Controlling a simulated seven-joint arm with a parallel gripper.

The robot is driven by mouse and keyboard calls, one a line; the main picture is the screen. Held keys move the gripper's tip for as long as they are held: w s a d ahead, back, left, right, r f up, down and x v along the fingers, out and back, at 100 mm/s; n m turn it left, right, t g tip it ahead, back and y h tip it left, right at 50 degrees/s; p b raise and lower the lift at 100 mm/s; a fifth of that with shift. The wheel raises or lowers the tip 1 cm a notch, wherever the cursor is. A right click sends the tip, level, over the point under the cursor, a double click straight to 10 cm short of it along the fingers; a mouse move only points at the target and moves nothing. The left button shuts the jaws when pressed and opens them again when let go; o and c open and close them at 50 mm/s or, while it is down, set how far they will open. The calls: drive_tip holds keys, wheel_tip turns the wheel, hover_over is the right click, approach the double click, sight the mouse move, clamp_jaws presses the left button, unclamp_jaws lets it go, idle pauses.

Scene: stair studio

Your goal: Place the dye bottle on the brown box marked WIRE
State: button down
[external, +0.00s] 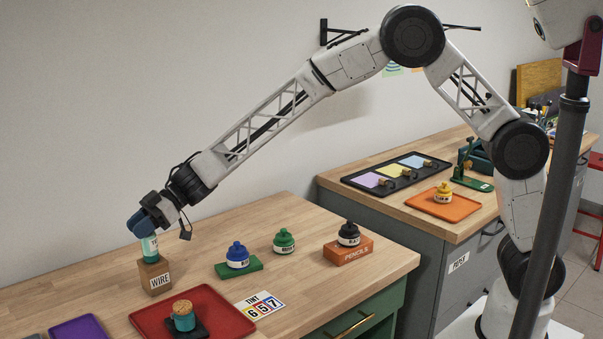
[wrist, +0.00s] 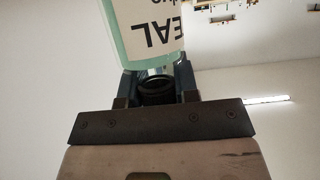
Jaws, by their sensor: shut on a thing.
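The dye bottle (external: 150,247) is teal with a white label; in the wrist view the bottle (wrist: 150,50) fills the top middle and its label shows "EAL", upside down. My gripper (external: 146,226) is shut on its upper end, with the bottle hanging upright below. The brown box marked WIRE (external: 154,276) stands on the wooden table directly under the bottle. The bottle's base is at the box's top face; I cannot tell whether it touches or is just above. In the wrist view my gripper's fingers (wrist: 157,75) flank the bottle.
Right of the box are a blue bottle (external: 237,256) on a green block, a green bottle (external: 284,240), and a black bottle (external: 348,234) on an orange PENCILS box (external: 348,252).

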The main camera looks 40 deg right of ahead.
drive_tip(key=shift+f, duration=0.15)
drive_tip(key=c, duration=0.9)
unclamp_jaws()
drive_tip(key=shift+o, duration=0.2)
drive_tip(key=shift+r, duration=0.2)
drive_tip(key=v, duration=1.2)
